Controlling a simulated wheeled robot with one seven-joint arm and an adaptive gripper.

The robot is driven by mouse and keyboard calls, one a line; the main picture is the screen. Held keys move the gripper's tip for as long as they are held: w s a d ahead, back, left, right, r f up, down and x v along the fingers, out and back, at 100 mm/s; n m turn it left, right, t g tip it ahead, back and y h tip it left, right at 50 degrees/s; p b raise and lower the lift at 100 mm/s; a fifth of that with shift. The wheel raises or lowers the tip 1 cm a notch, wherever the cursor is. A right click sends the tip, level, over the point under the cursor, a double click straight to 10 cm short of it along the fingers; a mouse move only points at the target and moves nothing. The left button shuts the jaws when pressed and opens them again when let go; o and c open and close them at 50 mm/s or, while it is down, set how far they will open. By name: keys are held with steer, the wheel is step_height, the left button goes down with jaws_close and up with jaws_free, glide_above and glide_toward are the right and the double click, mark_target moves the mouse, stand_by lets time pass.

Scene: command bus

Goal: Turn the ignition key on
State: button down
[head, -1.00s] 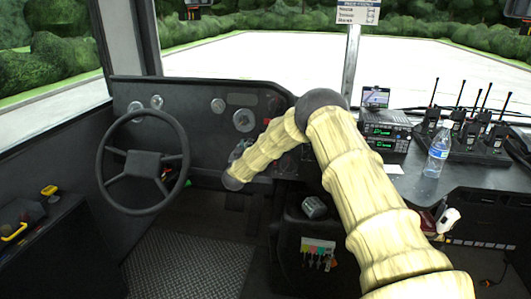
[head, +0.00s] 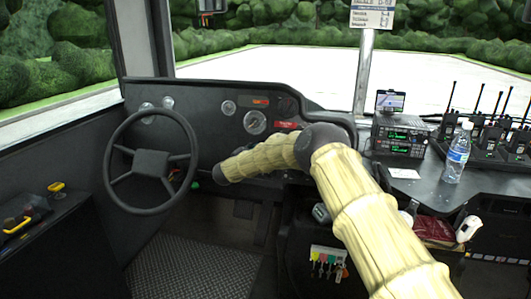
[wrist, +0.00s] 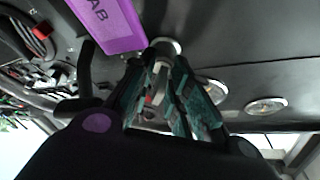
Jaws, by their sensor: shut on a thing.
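In the wrist view, my gripper (wrist: 165,88) has its teal fingers closed around the slim ignition key (wrist: 160,78). The key points into a round metal ignition lock (wrist: 168,46) on the dark dash panel. A purple tag (wrist: 106,18) with the letters "AB" visible is beside the lock and my fingers. My fingers hide much of the key, and its turn angle cannot be read. In the head view, my arm reaches to the dash just right of the steering wheel (head: 150,163); the key and lock cannot be made out there.
Gauges (head: 255,122) line the dash. Coloured tags (head: 327,257) hang below my arm. To the right, a shelf holds a radio (head: 400,136), a water bottle (head: 456,153) and several handheld radios (head: 497,128). The ribbed floor (head: 195,268) is clear.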

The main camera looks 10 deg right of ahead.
steer(key=shift+m, duration=0.4)
steer(key=c, duration=1.6)
jaws_free()
steer(key=shift+d, duration=0.1)
steer(key=shift+s, duration=0.1)
steer(key=v, duration=1.2)
